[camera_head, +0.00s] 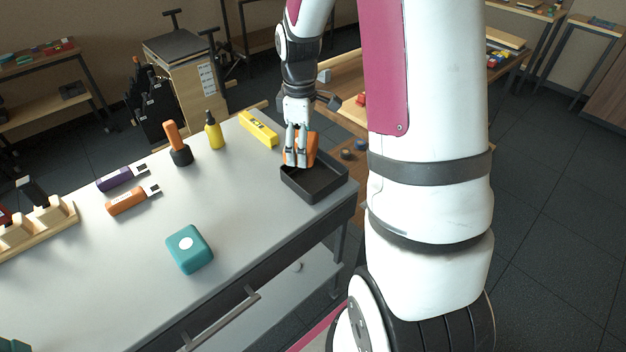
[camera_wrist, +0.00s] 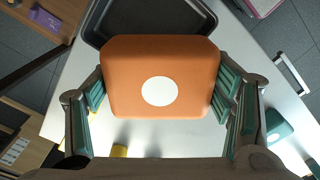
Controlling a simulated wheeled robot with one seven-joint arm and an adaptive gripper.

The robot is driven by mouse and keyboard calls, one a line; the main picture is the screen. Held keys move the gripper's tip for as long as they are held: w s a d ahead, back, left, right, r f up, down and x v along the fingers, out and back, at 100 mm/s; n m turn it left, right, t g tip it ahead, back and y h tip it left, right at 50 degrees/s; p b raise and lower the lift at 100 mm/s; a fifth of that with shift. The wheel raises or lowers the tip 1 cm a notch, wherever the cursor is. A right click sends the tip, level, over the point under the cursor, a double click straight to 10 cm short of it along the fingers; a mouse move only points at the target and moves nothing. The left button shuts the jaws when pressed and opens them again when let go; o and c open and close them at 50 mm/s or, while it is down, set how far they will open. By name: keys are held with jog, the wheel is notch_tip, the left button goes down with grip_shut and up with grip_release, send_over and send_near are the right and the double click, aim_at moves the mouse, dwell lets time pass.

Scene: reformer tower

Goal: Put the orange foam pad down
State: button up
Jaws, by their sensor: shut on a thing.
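The orange foam pad (camera_wrist: 160,65) is a rounded block with a white dot. My gripper (camera_wrist: 160,95) is shut on it, with a finger pad against each side in the wrist view. In the head view my gripper (camera_head: 297,150) points down at the far right part of the table, and the orange pad (camera_head: 311,146) shows partly behind the fingers. It is over the black tray (camera_head: 318,192), near the tray's back left part. The tray rim (camera_wrist: 88,30) also shows beyond the pad in the wrist view. I cannot tell whether the pad touches the tray floor.
The grey table (camera_head: 130,255) holds a teal block (camera_head: 189,249), an orange tool (camera_head: 127,202), a purple tool (camera_head: 121,178), a yellow bottle (camera_head: 213,131), an orange-handled tool (camera_head: 176,143) and a yellow bar (camera_head: 258,128). The table middle is clear.

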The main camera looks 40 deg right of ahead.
aim_at(314, 138)
jog(key=shift+s+d+r+n, duration=0.25)
jog(key=shift+d, duration=0.4)
jog(key=shift+s+d+r+n, duration=0.2)
jog(key=shift+d+n, duration=0.05)
jog(key=shift+d, duration=0.35)
jog(key=shift+s+d+f, duration=0.1)
jog(key=shift+d+f, duration=0.05)
jog(key=shift+f, duration=0.05)
notch_tip(314, 138, down, 9)
jog(key=shift+f+b, duration=0.2)
jog(key=shift+b, duration=0.3)
jog(key=shift+f, duration=0.1)
jog(key=o, duration=0.9)
jog(key=shift+o, duration=0.2)
